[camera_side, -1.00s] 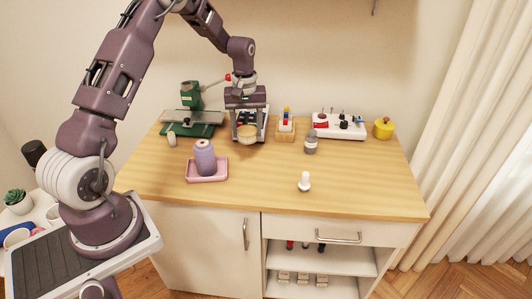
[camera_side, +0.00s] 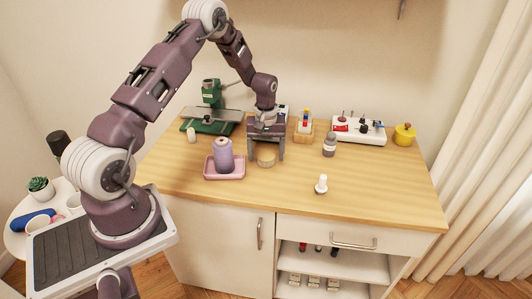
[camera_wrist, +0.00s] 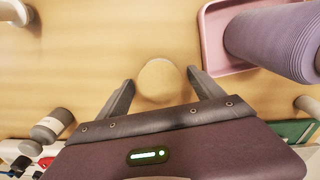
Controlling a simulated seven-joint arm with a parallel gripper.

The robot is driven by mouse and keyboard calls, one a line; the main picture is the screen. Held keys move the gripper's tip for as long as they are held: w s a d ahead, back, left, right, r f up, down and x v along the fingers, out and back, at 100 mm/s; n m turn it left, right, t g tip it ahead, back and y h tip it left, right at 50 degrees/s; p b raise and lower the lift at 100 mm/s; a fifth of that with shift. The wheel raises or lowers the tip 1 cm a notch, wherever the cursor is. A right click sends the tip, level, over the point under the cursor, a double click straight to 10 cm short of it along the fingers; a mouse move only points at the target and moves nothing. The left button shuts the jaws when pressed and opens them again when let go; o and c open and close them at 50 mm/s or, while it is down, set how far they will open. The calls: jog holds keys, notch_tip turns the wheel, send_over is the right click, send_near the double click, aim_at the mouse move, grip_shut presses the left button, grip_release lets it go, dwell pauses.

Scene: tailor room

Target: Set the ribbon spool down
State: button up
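The ribbon spool appears to be the short tan cylinder (camera_side: 266,159); I see no ribbon clearly on it. It stands upright on the wooden worktop in front of my gripper's body. In the wrist view its round pale top (camera_wrist: 160,81) lies between the two fingers. My gripper (camera_side: 267,157) points down over it, with one finger on each side. It also shows in the wrist view (camera_wrist: 161,77). The fingers are apart, with a narrow gap at the spool's right side and a very small one at its left, so they do not appear to clamp it.
A purple thread cone (camera_side: 223,155) stands on a pink tray (camera_side: 236,175) close at left. A green machine (camera_side: 207,127) is behind it. The front worktop is mostly clear.

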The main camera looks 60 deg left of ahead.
aim_at(267, 156)
notch_tip(267, 156, up, 14)
jog(key=f, duration=0.1)
jog(key=s+d+r+m+t, duration=0.1)
jog(key=s+d+r+m, duration=0.15)
jog(key=d+r, duration=0.35)
jog(key=s+d+r+m+t, duration=0.15)
jog(key=s+d+r, duration=0.25)
jog(key=r, duration=0.5)
jog(key=s+d+r+m, duration=0.2)
jog(key=s+d, duration=0.1)
jog(key=s, duration=0.2)
jog(key=s+d+r+m+t, duration=0.1)
jog(key=s+d+r, duration=0.2)
jog(key=s+d, duration=0.1)
jog(key=shift+s+m+y, duration=0.3)
jog(key=shift+s+m, duration=0.1)
jog(key=shift+s, duration=0.5)
jog(key=shift+o, duration=0.2)
jog(key=s+d+m+t, duration=0.2)
jog(key=s+d+m, duration=0.1)
jog(key=s, duration=0.6)
jog(key=shift+s+d+f, duration=0.2)
jog(key=shift+s+f, duration=0.15)
jog(key=shift+o, duration=0.3)
jog(key=shift+s+d+f, duration=0.1)
jog(key=shift+s+f, duration=0.05)
jog(key=shift+s, duration=0.2)
